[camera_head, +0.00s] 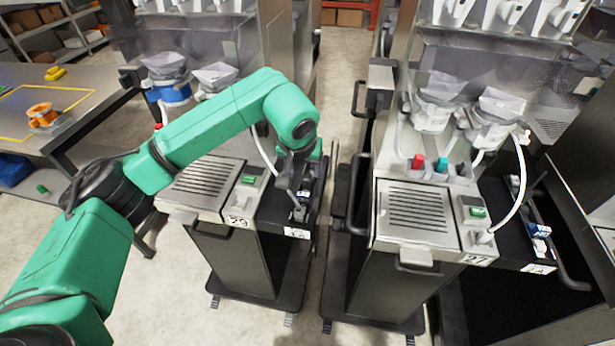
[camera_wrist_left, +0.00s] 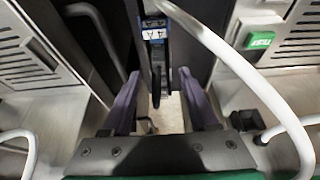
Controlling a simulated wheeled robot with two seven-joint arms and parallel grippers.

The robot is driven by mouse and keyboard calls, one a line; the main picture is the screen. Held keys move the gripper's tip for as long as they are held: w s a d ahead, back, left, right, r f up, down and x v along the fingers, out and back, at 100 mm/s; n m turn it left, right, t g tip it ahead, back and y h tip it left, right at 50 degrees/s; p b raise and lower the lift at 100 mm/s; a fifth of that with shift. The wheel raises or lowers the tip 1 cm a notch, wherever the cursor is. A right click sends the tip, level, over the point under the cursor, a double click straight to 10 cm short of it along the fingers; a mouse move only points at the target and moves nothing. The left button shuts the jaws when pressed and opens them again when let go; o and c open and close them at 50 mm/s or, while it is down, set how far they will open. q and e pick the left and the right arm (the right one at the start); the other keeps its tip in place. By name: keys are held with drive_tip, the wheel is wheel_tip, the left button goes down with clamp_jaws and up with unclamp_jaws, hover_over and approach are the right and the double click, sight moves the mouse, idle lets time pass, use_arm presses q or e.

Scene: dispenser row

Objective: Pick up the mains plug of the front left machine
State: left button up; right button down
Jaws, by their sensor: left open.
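The front left machine (camera_head: 252,240) has a grilled tray, a green button and a black side shelf. My left gripper (camera_head: 296,200) is over that side shelf, pointing down. In the left wrist view its two dark purple fingers (camera_wrist_left: 159,78) are apart. A narrow dark part with a blue-and-white label (camera_wrist_left: 154,30) lies beyond and between the fingertips, and I cannot see contact. I cannot tell the mains plug clearly from the gripper and shelf in the head view. My right gripper is not in view.
A second machine (camera_head: 418,215) stands to the right, with a narrow gap between. A white hose (camera_wrist_left: 215,55) arcs across the wrist view beside the fingers. A grey table (camera_head: 85,85) with orange and yellow items is at the left. Bare floor shows in front.

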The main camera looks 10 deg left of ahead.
sight(307, 177)
use_arm(q)
drive_tip(key=p+x, duration=0.2)
drive_tip(key=x, duration=0.2)
drive_tip(key=shift+w+d, duration=0.1)
drive_tip(key=shift+w, duration=0.05)
drive_tip(key=shift+f, duration=0.2)
drive_tip(key=shift+c, duration=1.2)
clamp_jaws()
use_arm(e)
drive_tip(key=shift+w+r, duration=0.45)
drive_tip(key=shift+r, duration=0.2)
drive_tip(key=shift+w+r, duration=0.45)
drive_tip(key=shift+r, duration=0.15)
use_arm(q)
drive_tip(key=shift+w+r, duration=0.1)
